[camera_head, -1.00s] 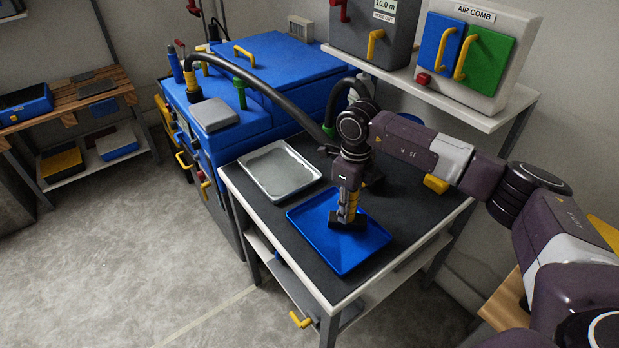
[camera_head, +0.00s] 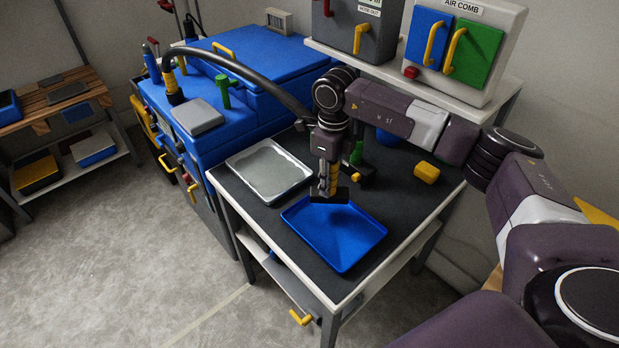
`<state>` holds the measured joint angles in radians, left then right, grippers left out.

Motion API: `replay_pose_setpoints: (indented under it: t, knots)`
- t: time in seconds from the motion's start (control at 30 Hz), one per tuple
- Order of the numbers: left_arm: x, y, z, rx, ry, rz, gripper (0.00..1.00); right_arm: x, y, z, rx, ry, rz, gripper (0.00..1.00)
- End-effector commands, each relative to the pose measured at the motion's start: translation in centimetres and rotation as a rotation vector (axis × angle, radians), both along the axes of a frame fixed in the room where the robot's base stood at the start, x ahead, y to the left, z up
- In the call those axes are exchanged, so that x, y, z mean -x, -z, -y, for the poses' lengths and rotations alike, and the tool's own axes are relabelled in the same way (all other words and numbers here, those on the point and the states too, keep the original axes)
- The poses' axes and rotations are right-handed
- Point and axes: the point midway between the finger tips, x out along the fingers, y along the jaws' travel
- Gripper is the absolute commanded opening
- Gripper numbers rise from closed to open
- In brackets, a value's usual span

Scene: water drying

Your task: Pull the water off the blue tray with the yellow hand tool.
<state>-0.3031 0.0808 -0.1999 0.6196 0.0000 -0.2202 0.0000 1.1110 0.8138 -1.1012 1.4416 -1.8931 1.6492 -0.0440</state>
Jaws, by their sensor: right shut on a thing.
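The blue tray (camera_head: 345,250) lies on the dark top of the table in the middle of the view. My right gripper (camera_head: 328,178) points down at the tray's far edge, shut on the yellow hand tool (camera_head: 334,182). The tool is upright, with its dark, wide head at the bottom, over the tray's far rim. I cannot tell whether the head touches the tray. Most of the handle is hidden by the gripper's fingers. Water on the tray cannot be made out clearly; its floor shows only darker and lighter blue patches. My left gripper is not in view.
A grey metal tray (camera_head: 268,172) lies just left of the blue tray. A yellow block (camera_head: 426,172) sits to the right. Behind stand a blue machine (camera_head: 270,65) with a black hose (camera_head: 240,68) and a shelf with the air comb box (camera_head: 462,50). The table's front is clear.

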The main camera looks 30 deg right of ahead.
Motion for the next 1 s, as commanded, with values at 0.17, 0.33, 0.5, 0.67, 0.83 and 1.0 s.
replay_pose_setpoints:
  t: [0.17, 0.33, 0.5, 0.67, 0.83, 1.0]
  knots:
    - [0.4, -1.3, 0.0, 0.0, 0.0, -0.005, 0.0, -0.1, -2.0, 0.4, 0.0, 0.002, 0.002, 0.01]
    - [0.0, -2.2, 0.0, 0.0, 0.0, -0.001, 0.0, -0.1, -3.4, 0.7, 0.0, 0.003, 0.002, 0.01]
    - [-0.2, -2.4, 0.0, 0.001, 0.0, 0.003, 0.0, 0.0, -3.9, 0.8, -0.001, 0.004, 0.001, 0.01]
    - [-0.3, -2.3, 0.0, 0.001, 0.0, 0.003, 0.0, 0.0, -3.8, 0.8, -0.001, 0.004, 0.001, 0.01]
    - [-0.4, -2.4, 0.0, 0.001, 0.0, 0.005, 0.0, 0.0, -3.8, 0.8, -0.001, 0.004, 0.001, 0.01]
    - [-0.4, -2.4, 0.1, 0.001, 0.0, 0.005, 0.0, 0.0, -3.8, 0.8, -0.001, 0.004, 0.001, 0.01]
